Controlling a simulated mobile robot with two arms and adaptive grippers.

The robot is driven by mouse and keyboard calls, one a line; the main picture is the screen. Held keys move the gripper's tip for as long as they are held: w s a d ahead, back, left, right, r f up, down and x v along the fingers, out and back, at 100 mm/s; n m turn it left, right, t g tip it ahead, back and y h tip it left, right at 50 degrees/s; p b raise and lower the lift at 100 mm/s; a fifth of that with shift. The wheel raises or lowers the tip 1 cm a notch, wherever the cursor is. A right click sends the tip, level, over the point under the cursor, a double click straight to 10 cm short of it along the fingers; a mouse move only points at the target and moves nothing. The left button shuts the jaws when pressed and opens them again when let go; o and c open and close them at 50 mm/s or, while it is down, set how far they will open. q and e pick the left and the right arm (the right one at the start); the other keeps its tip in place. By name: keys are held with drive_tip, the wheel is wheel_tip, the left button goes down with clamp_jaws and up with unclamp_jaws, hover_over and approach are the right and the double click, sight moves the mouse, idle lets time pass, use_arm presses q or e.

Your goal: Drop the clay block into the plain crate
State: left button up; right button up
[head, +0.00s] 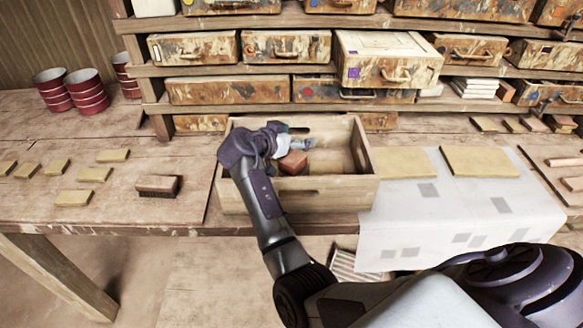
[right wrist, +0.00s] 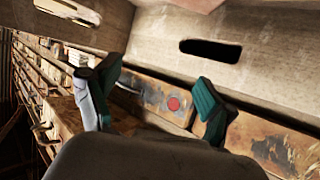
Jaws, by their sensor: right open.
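The plain crate (head: 330,193) is an open wooden box at the middle of the bench's front edge, with a handle slot in its end wall. A reddish-brown clay block (head: 293,163) shows inside the crate's outline, just below my right gripper; whether it rests on the floor is hard to tell. My right gripper (head: 298,138) is over the crate's left part, its fingers apart. In the right wrist view the teal-padded fingers (right wrist: 155,95) are spread with nothing between them, and a crate wall with its slot (right wrist: 210,50) is behind. My left gripper is not in view.
Shelves of paint-stained drawers (head: 285,88) stand behind the crate. Yellowish tiles (head: 93,174) and a brush (head: 158,186) lie to the left. Right of the crate are a white sheet (head: 460,225) and larger clay slabs (head: 487,162). Red tins (head: 87,92) stand at the far left.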

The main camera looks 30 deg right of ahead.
wheel_tip(320, 180, up, 10)
idle(0.5)
